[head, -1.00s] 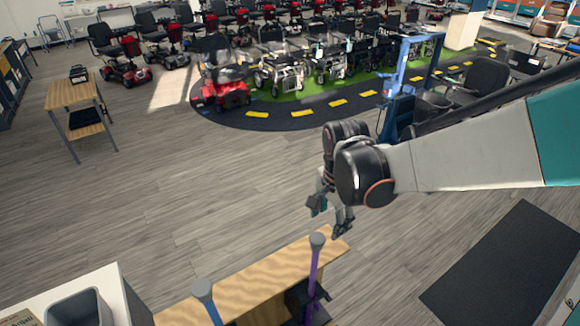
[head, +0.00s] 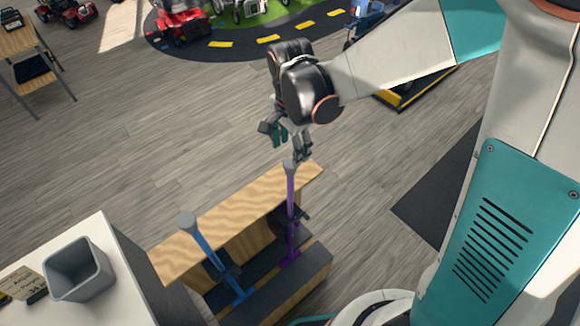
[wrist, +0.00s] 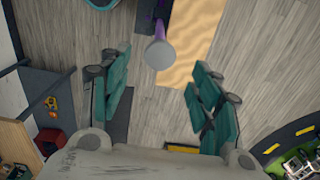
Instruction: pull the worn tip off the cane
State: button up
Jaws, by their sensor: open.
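Two canes stand tips-up in a wooden stand (head: 178,249). The purple cane (head: 292,210) is on the right with a grey tip (head: 290,168) on its top end. The blue cane (head: 206,246) is on the left, also with a grey tip (head: 187,222). My gripper (head: 284,142) is open and empty, just above the purple cane's tip in the head view. In the wrist view the grey tip (wrist: 160,54) shows in the gap between the teal finger pads, towards their far ends, touching neither. Which tip is worn I cannot tell.
A white-topped counter (head: 92,240) at lower left carries a grey bin (head: 78,270) and a small note card (head: 22,285). A dark mat (head: 430,200) lies on the floor at right. The floor behind the stand is clear.

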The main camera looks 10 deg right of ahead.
aim_at(291, 163)
notch_tip(291, 163, down, 8)
jog(key=b, duration=0.6)
jog(key=shift+f, duration=0.1)
jog(key=shift+b, duration=0.4)
dwell(1.0)
grip_shut()
jog(key=shift+r, duration=0.2)
jog(key=shift+r+p, duration=1.95)
jog(key=shift+r, duration=0.95)
notch_tip(291, 163, up, 5)
jog(key=p, duration=0.3)
